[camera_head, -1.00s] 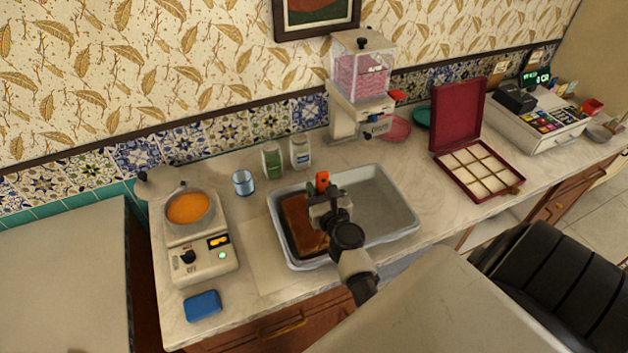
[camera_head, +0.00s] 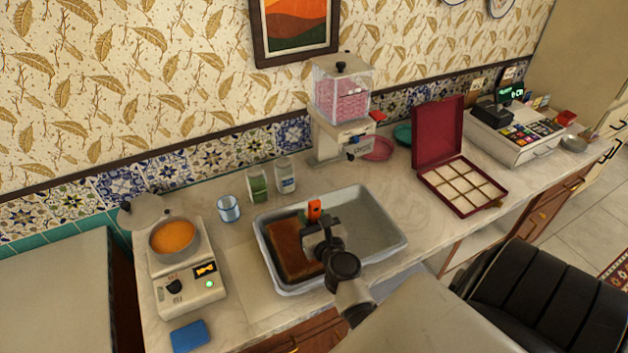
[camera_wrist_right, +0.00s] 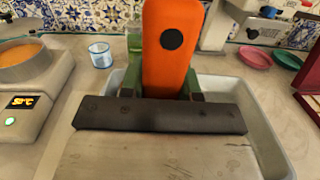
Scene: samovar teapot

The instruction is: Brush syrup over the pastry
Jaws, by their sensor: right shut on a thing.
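A brown slab of pastry (camera_head: 290,252) lies in the left part of a grey tray (camera_head: 385,231) on the counter. My right gripper (camera_head: 316,222) is over the tray, by the pastry's right side. It is shut on an orange-handled tool, the brush (camera_head: 314,210); its orange handle fills the middle of the right wrist view (camera_wrist_right: 172,50). The bristles are hidden, so I cannot tell whether they touch the pastry. A pot of orange syrup (camera_head: 173,238) sits on a small hot plate (camera_head: 190,283) at the left. My left gripper is not in view.
A blue sponge (camera_head: 189,336) lies at the counter's front left. A blue glass (camera_head: 229,209) and two jars (camera_head: 257,184) stand behind the tray. A pink-filled dispenser (camera_head: 342,105) and an open red box (camera_head: 462,185) are further right.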

